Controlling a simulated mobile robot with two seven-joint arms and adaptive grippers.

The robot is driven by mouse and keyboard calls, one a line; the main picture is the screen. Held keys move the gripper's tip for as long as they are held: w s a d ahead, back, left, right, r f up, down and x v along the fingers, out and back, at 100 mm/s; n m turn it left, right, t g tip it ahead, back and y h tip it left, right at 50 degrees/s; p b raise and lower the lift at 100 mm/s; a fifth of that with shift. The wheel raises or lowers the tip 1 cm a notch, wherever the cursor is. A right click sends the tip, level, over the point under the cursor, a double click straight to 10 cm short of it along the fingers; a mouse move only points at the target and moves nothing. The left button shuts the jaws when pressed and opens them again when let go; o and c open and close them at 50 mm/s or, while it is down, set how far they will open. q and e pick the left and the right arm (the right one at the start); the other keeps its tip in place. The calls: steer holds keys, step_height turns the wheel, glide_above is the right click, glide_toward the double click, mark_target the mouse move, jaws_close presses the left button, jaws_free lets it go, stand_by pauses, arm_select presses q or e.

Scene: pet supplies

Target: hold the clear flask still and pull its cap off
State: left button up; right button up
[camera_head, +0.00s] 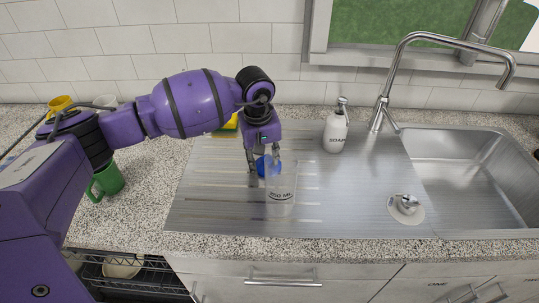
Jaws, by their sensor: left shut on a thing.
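The clear flask (282,195), marked "250 ML", stands upright on the ribbed steel drainboard, near its front left. Its blue cap (263,167) shows at the upper left of the flask, partly behind the flask's top edge. I cannot tell whether the cap touches the flask. My left gripper (263,168) points down behind the flask, with its fingers on either side of the cap and shut on it. My right gripper is not in view.
A white soap bottle (336,128) stands on the drainboard at the back. The tap (385,95) and sink basin (475,165) are at the right. A green mug (106,181) and a yellow cup (60,104) are at the left.

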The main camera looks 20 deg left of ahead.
arm_select(q)
steer(key=o, duration=1.3)
steer(key=shift+f, duration=0.1)
steer(key=shift+o, duration=0.2)
